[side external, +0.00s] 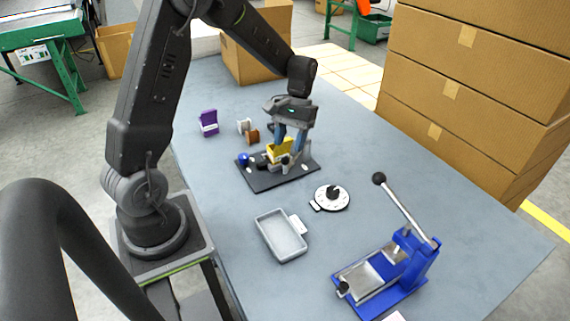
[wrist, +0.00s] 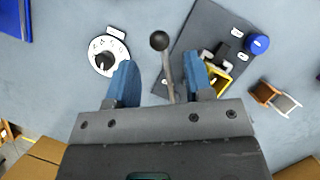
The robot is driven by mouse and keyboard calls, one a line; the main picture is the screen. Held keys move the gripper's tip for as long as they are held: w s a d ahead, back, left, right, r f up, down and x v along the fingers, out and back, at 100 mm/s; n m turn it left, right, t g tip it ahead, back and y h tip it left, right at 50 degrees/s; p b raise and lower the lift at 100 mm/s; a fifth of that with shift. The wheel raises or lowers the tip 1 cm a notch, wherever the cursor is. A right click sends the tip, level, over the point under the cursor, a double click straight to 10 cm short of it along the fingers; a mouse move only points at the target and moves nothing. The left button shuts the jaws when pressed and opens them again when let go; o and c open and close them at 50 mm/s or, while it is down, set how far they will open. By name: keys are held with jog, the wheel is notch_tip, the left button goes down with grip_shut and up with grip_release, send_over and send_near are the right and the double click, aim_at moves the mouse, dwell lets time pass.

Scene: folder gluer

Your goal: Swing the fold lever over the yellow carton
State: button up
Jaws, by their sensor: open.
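The fold lever (wrist: 167,72) is a thin grey rod with a dark ball knob, seen in the wrist view. My gripper (wrist: 158,64) is open, with one blue finger on each side of the rod; I cannot tell whether either finger touches it. The yellow carton (wrist: 216,82) sits on the dark fixture plate (wrist: 196,36), partly hidden by the right finger. In the side view the carton (side external: 283,147) stands on the plate, with my gripper (side external: 290,147) right over it. The lever is hard to make out there.
A blue knob (wrist: 257,44) is on the plate. A white dial (side external: 332,197), grey tray (side external: 281,236) and blue lever press (side external: 390,270) stand nearer the camera. Brown and white pieces (side external: 248,130) and a purple holder (side external: 208,122) lie beyond. Stacked boxes (side external: 480,85) rise at right.

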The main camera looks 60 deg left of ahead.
aim_at(285, 161)
jog(key=shift+x, duration=3.4)
grip_shut()
